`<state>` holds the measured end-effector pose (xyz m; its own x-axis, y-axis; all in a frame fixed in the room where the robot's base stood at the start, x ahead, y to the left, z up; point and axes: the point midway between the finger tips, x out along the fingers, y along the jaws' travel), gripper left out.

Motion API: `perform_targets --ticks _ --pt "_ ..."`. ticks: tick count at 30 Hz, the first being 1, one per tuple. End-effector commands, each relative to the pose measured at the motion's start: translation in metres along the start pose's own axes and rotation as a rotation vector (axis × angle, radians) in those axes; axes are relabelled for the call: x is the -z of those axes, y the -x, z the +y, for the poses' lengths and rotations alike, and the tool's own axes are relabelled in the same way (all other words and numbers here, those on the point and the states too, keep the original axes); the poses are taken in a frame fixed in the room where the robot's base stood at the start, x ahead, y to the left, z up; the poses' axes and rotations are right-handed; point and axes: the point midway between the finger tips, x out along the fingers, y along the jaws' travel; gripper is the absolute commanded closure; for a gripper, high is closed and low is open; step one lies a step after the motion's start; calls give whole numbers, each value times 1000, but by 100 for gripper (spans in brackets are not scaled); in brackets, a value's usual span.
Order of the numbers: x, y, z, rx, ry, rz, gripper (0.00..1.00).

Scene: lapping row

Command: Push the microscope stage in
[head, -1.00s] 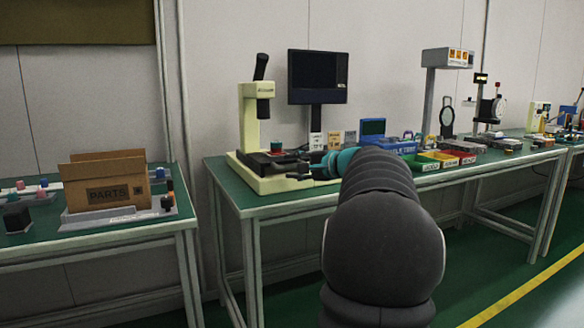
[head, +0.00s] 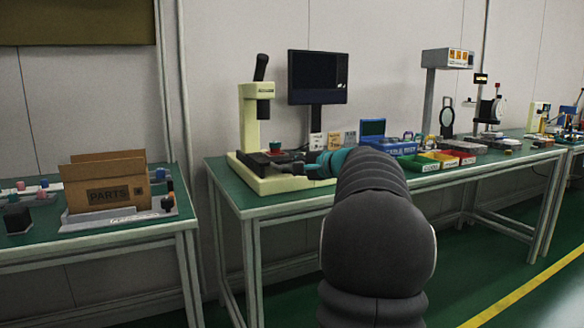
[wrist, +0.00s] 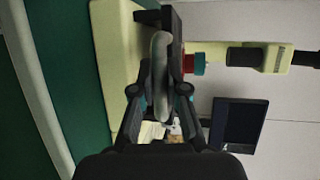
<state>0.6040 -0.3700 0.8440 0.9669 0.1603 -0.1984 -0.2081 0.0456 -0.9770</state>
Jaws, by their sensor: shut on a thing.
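The cream microscope (head: 248,118) stands upright on the green bench, with a black eyepiece tube above. Its dark stage (head: 256,160) sits low over the cream base and bears a small red and green piece (head: 276,147). My gripper (head: 298,167) is at the stage's front right side. In the wrist view my gripper (wrist: 158,92) is shut on a grey bar handle (wrist: 160,62), one finger on each side. The dark stage (wrist: 175,22) shows just behind the handle. My fingers hide part of the handle.
A dark monitor (head: 318,77) stands behind the microscope. Small cards, a blue box (head: 388,147) and coloured bins (head: 430,161) lie to the right. A cardboard parts box (head: 105,187) stands on the left bench. The floor between the benches is clear.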

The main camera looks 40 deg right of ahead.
Motion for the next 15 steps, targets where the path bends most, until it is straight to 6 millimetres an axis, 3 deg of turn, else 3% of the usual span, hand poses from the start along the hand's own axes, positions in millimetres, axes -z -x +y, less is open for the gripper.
perform_targets --ticks 9,15 --pt "26 -61 -17 0 -2 -2 100" --pt "36 -87 -23 0 0 0 100"
